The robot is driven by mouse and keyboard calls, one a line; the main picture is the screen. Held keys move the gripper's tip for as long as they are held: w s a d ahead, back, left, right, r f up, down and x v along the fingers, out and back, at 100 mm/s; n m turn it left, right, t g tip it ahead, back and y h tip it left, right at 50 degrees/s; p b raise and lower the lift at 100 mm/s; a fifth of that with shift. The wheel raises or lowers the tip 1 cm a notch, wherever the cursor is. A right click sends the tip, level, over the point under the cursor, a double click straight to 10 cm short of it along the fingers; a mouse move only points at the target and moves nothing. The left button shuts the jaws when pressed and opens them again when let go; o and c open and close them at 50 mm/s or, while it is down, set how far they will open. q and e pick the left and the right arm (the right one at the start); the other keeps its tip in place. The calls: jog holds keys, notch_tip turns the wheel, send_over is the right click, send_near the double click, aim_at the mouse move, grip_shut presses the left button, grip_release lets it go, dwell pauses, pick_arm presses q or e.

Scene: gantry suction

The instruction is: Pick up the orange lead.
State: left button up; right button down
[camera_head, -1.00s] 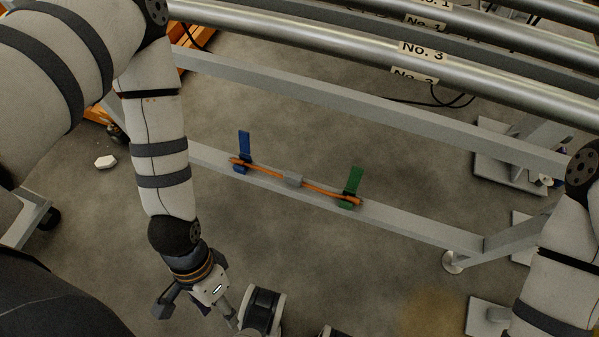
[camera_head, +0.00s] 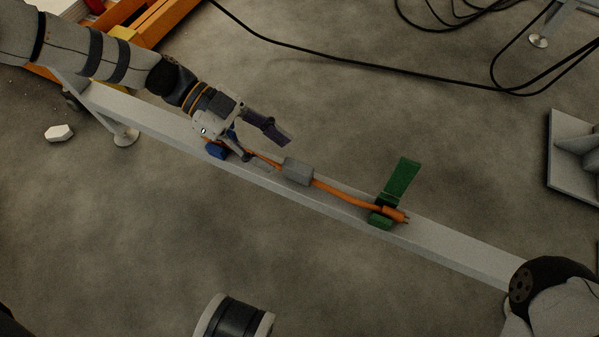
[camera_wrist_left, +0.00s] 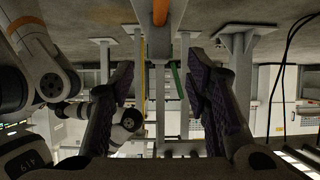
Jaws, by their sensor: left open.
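The orange lead (camera_head: 341,194) lies along a pale grey beam (camera_head: 455,246), running from a blue clip (camera_head: 216,151) to a green clip (camera_head: 397,184). A grey block (camera_head: 297,171) sits around its middle. My left gripper (camera_head: 274,150) is open over the blue-clip end, just left of the grey block, and hides part of the lead and the blue clip. In the left wrist view the open fingers (camera_wrist_left: 160,85) have dark purple pads and nothing is seen clamped between them. A piece of orange lead (camera_wrist_left: 160,12) shows at that view's top edge. My right gripper is out of view.
Black cables (camera_head: 385,75) lie on the floor behind the beam. An orange frame (camera_head: 165,20) stands at the upper left and a small white block (camera_head: 59,132) lies on the floor. The floor in front of the beam is largely clear.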

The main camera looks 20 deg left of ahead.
aim_at(293, 164)
pick_arm(q)
jog(key=b+x, duration=0.1)
jog(key=x, duration=0.6)
jog(key=shift+r, duration=0.2)
grip_shut()
